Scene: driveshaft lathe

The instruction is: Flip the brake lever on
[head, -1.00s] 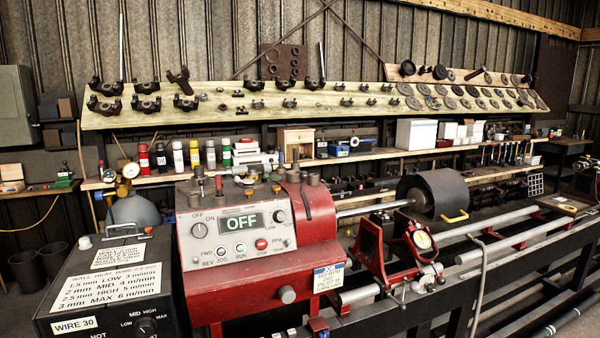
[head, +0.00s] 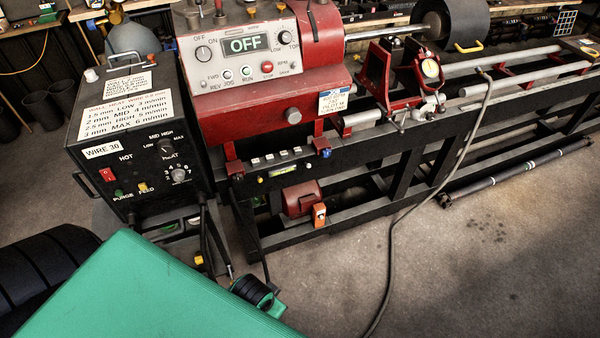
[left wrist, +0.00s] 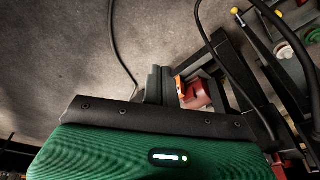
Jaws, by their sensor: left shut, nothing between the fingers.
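A small orange fitting (head: 319,214) is on the lower frame of the lathe, just right of a red motor (head: 299,199). It may be the brake lever, but I cannot tell for sure or read its position. In the left wrist view an orange edge (left wrist: 180,86) and the red motor (left wrist: 197,95) show just beyond my fingers. My left gripper (left wrist: 160,72) is shut and empty, its dark fingertips close to the orange edge in the picture. I cannot tell whether they touch. My right gripper is not in view.
The red lathe headstock (head: 250,70) reads OFF. A black wire-feed box (head: 130,140) stands left of it. A dark cable (head: 388,270) hangs from the bench to the floor.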

